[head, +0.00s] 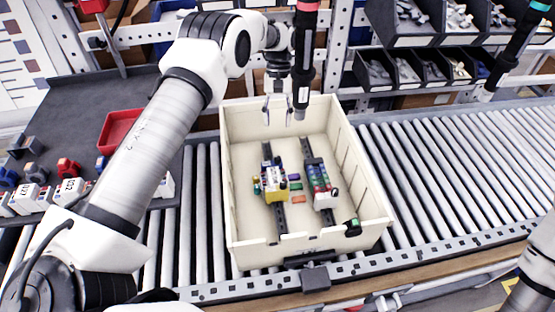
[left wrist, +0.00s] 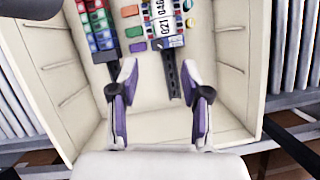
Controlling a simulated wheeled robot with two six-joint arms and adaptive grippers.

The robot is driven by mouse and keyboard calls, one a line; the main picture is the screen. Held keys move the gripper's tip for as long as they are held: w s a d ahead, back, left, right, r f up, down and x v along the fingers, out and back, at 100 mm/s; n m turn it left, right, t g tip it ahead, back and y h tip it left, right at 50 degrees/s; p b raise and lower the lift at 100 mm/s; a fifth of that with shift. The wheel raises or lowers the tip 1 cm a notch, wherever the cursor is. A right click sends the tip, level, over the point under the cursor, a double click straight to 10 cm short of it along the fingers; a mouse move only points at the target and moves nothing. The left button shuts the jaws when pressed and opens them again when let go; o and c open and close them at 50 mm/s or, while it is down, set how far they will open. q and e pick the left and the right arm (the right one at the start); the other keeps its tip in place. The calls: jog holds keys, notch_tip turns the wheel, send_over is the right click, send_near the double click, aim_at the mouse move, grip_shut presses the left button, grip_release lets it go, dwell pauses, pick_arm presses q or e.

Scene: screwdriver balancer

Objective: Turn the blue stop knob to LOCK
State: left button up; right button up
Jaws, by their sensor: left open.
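I cannot make out a blue stop knob for certain in either view. A dark hanging tool with a red band (head: 305,60) hangs upright beside my left wrist, over the bin's back edge. A second dark hanging tool with a teal band (head: 516,42) hangs tilted at the upper right. My left gripper (head: 277,110) is open and empty above the back of the cream bin (head: 343,150). In the left wrist view its spread fingers (left wrist: 159,68) point toward the rail parts in the bin. My right gripper is out of view.
The bin stands on a roller conveyor (head: 450,165) and holds two dark rails with coloured modules (head: 319,180) and a yellow-based block (head: 274,187). A red tray (head: 120,130) lies on the left bench. Part bins (head: 400,70) line the back. The rollers right of the bin are clear.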

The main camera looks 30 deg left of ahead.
pick_arm(q)
jog(key=b, duration=0.4)
send_near(278, 158)
jog(key=f, duration=0.2)
jog(key=p+x, duration=0.1)
jog(key=x, duration=0.2)
jog(key=p+x, duration=0.2)
jog(key=x, duration=0.1)
jog(key=shift+s+d+f, duration=0.1)
jog(key=shift+s+f, duration=0.05)
jog(key=shift+s, duration=0.2)
jog(key=shift+f, duration=0.2)
jog(key=shift+s, duration=0.1)
grip_shut()
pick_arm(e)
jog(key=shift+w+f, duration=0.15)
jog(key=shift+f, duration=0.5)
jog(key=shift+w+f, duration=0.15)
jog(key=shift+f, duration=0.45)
